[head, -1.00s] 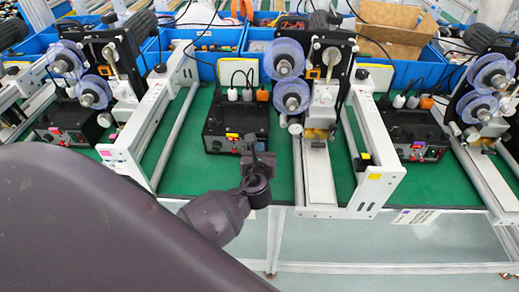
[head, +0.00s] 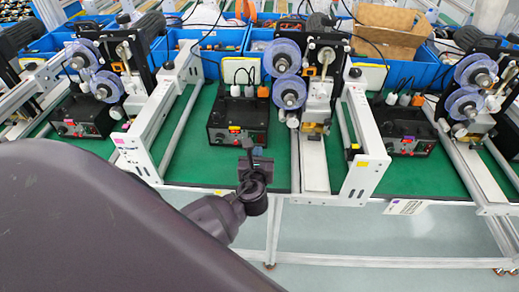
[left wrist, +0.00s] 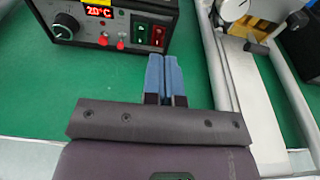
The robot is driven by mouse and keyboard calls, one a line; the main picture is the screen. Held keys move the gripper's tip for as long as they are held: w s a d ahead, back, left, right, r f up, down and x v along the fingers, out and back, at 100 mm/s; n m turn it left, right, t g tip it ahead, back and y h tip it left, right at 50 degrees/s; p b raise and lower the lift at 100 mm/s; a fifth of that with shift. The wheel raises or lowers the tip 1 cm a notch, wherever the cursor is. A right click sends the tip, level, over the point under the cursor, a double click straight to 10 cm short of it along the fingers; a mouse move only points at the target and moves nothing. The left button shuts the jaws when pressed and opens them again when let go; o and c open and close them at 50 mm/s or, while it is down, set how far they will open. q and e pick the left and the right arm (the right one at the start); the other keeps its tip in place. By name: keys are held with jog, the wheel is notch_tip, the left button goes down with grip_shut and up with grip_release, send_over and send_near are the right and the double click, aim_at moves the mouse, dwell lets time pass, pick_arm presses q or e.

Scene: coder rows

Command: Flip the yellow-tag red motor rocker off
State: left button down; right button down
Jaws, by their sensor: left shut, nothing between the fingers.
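The yellow-tag control box (head: 238,112) is black and stands on the green mat in the middle of the head view. In the left wrist view the box (left wrist: 75,25) shows a red display, a knob and small red buttons. I cannot tell which way the red rocker is tipped. My left gripper (head: 247,148) is in front of the box. Its blue fingers (left wrist: 163,62) are shut and empty, just below the rockers in the picture.
Similar black boxes stand left (head: 82,117) and right (head: 408,128). A white frame (head: 362,150) with spools stands right of the middle box, another rail (head: 135,155) left. Blue bins (head: 215,50) line the back. The green mat before the box is clear.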

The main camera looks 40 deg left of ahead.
pick_arm(q)
jog(key=s+d+r, duration=0.1)
jog(key=s, duration=0.2)
jog(key=s+d+r, duration=0.1)
jog(key=shift+s+d+r, duration=0.3)
jog(key=shift+d+r, duration=0.05)
dwell(0.4)
jog(key=s+d+f+n+h, duration=0.1)
jog(key=d+f+n+h, duration=0.25)
jog(key=n, duration=0.65)
jog(key=d+f+n+h, duration=0.2)
jog(key=n+h, duration=0.2)
jog(key=n, duration=0.5)
jog(key=s+a+f+n+g, duration=0.1)
jog(key=s+f+n, duration=0.2)
jog(key=s+n, duration=0.2)
jog(key=s+a+f+n+g, duration=0.1)
jog(key=s+a+f+n, duration=0.1)
jog(key=s, duration=0.4)
jog(key=f+n, duration=0.1)
jog(key=n, duration=0.1)
jog(key=shift+s+a+n+h, duration=0.3)
jog(key=shift+n+h, duration=0.05)
jog(key=shift+n, duration=0.05)
jog(key=shift+f, duration=0.1)
